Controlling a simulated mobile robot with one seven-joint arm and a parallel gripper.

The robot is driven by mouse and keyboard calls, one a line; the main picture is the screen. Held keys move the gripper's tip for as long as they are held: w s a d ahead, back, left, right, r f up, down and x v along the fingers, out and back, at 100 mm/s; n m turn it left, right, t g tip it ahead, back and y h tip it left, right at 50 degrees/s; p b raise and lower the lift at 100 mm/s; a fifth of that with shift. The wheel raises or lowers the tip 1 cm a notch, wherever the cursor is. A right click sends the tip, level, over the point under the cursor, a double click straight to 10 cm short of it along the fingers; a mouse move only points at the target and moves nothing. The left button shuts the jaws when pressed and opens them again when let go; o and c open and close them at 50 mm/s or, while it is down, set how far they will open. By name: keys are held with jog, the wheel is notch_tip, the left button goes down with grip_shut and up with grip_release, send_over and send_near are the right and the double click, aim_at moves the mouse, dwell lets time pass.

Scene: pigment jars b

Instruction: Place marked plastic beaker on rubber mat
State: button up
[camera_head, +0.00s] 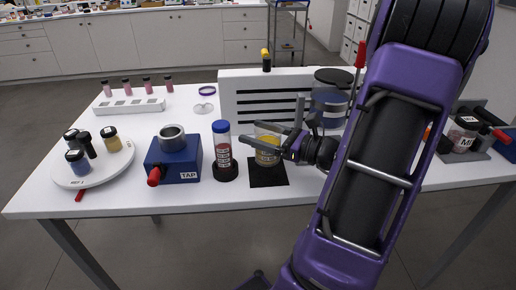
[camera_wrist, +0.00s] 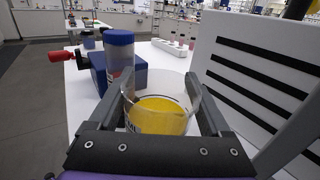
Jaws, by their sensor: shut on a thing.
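The plastic beaker (camera_head: 266,156) is clear with yellow contents and stands upright at the black rubber mat (camera_head: 268,178) near the table's front edge. My gripper (camera_head: 268,146) is shut on the beaker from the right, one finger along each side. In the wrist view the beaker (camera_wrist: 160,112) sits between my two fingers, its yellow fill seen through the open top. The mat shows below and in front of the beaker. Whether the beaker's base touches the mat I cannot tell. Any marking on the beaker is mostly hidden by my gripper.
A blue-capped tube (camera_head: 222,146) on a dark base stands just left of the beaker. Further left are a blue TAP box (camera_head: 178,160) and a round white tray (camera_head: 66,172) with jars. A white slotted panel (camera_head: 232,92) stands behind.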

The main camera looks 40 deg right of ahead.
jog(key=shift+f+b, duration=0.45)
jog(key=shift+f, duration=1.3)
jog(key=shift+f, duration=0.15)
jog(key=o, duration=1.4)
jog(key=shift+s+r, duration=0.1)
jog(key=shift+r, duration=0.1)
jog(key=p+v, duration=0.1)
jog(key=v, duration=1)
jog(key=shift+s+d, duration=0.2)
jog(key=shift+s, duration=0.15)
